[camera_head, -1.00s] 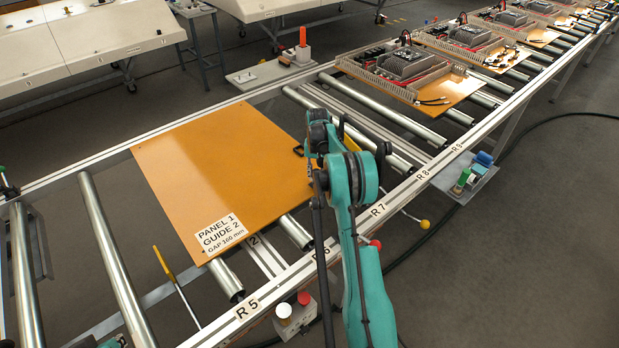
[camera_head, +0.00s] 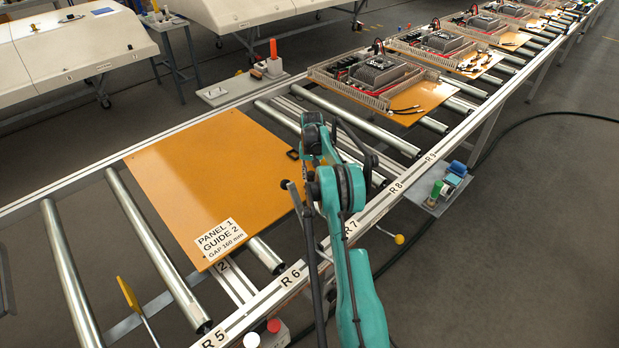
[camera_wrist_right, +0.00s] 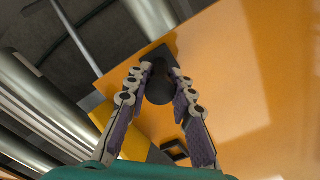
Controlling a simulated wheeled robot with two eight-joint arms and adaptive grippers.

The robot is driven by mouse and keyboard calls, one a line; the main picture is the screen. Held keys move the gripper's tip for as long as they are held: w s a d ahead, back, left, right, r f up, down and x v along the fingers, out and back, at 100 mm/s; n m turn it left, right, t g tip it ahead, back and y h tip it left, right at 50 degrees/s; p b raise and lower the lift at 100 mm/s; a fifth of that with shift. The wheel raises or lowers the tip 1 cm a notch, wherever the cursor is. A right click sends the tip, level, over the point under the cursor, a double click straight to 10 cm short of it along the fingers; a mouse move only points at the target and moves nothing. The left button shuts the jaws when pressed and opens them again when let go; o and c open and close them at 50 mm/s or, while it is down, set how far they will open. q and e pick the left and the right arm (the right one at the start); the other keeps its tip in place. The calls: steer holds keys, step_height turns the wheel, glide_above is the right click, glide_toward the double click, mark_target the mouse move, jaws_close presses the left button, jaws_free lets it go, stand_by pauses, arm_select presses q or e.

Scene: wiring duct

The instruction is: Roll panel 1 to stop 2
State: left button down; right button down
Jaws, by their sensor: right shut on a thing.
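Panel 1 (camera_head: 205,185), a flat orange board labelled "PANEL 1 GUIDE 2 GAP 160 mm", lies flat across the rollers between the rails. Its plain surface fills the right of the right wrist view (camera_wrist_right: 270,70). My right gripper (camera_wrist_right: 161,70) is shut on a dark round knob (camera_wrist_right: 159,92) at the panel's edge. In the head view my right gripper (camera_head: 309,172) is at the panel's right edge, largely hidden by my arm. A small black square fitting (camera_head: 292,154) is beside it on the panel. I cannot tell which part is stop 2. My left gripper is out of view.
Bare rollers (camera_head: 70,275) lie left of the panel. A yellow paddle (camera_head: 128,295) stands near R5. Other panels with electronics (camera_head: 375,75) occupy the line farther right. A side shelf (camera_head: 440,187) holds small items.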

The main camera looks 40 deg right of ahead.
steer(key=shift+d+r, duration=0.1)
steer(key=shift+d, duration=0.15)
steer(key=c, duration=1.4)
jaws_free()
steer(key=shift+d, duration=0.15)
step_height(320, 180, up, 12)
steer(key=shift+f, duration=0.1)
